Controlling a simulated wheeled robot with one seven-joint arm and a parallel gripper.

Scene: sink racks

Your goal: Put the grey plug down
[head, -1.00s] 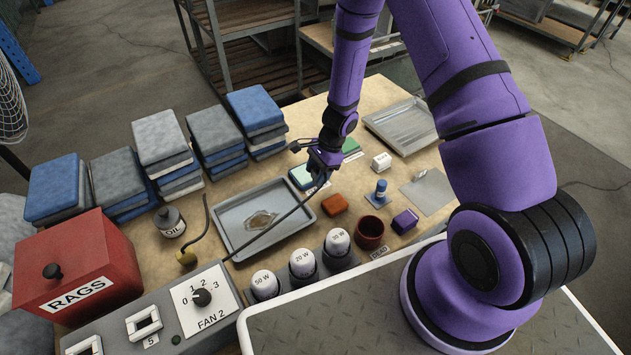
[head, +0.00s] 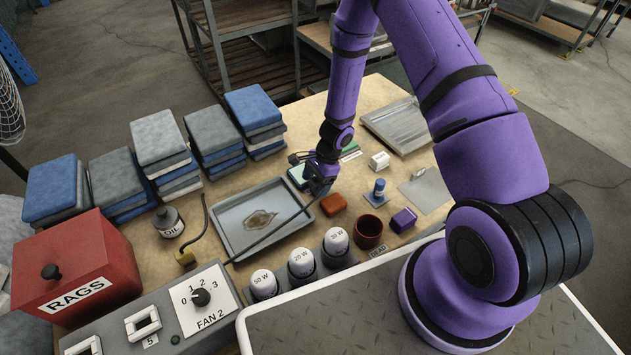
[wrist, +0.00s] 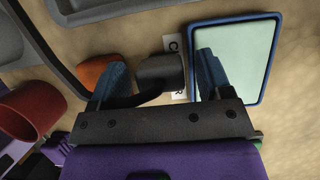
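The grey plug (wrist: 160,72) is a dark grey block with a black cable, between my gripper's fingers in the wrist view. My gripper (wrist: 162,78) is open, with a visible gap between the plug and the right finger. In the head view my gripper (head: 320,186) is low over the table, right of the metal tray, and it largely hides the plug. The cable (head: 270,236) runs from there across the tray to the fan switch box. A partly covered white label (wrist: 177,62) lies beside the plug. I cannot tell whether the plug touches the table.
A pale green, blue-rimmed pad (wrist: 236,55) lies close to the right finger. An orange block (wrist: 100,75) and red cup (wrist: 28,112) are on the left. The metal tray (head: 224,231) is left of my gripper; a blue knobbed piece (head: 377,194) stands to the right.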

